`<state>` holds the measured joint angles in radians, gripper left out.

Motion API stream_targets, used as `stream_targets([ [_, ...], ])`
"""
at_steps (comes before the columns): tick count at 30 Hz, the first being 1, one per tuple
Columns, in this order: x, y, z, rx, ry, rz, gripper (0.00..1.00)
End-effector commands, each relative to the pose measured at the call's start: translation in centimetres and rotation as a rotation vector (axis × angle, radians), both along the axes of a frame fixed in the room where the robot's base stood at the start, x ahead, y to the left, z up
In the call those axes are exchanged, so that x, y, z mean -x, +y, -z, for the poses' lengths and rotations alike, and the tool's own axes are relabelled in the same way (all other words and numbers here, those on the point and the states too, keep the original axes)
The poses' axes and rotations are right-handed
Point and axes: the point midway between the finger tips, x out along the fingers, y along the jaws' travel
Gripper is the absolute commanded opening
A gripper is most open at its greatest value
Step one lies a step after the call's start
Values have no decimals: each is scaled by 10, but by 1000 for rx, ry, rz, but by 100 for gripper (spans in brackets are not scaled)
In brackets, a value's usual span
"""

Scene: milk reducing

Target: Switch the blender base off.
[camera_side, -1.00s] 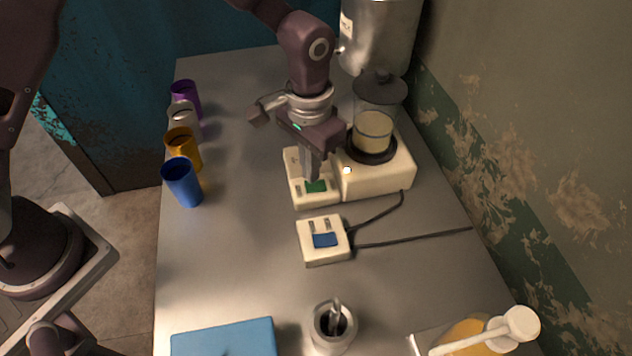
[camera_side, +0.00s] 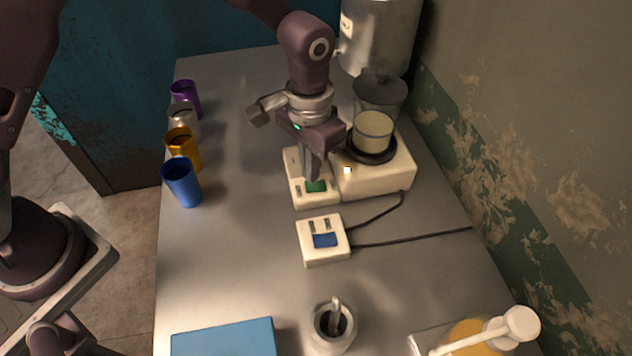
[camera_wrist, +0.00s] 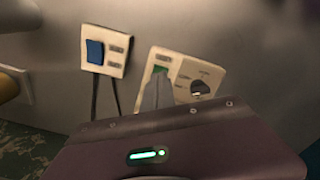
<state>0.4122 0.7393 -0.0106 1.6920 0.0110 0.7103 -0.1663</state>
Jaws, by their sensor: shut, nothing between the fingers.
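The cream blender base (camera_side: 378,178) stands at the right of the table, with a small lit light on its front. A clear jug with pale liquid (camera_side: 373,132) sits on it under a dark lid. A cream switch panel with a green rocker switch (camera_side: 316,186) adjoins the base's left side. My gripper (camera_side: 314,178) is shut and empty, pointing down with its tips at or just above the green switch; contact cannot be told. In the wrist view the fingertips (camera_wrist: 155,103) partly cover the panel below the green switch (camera_wrist: 160,70).
A second cream box with a blue switch (camera_side: 325,240) lies in front, its cables running right. Blue (camera_side: 183,184), orange and other cups line the left edge. A metal pot (camera_side: 332,328) and a blue box (camera_side: 224,338) are at the front. The table's left-middle is clear.

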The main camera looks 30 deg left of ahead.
Motion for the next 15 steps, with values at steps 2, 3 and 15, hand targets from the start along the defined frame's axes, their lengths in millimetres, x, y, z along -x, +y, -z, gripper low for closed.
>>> stream_targets([
  [2,0,0,0,0,0,0,0],
  [3,0,0,0,0,0,0,0],
  [15,0,0,6,0,1,0,0],
])
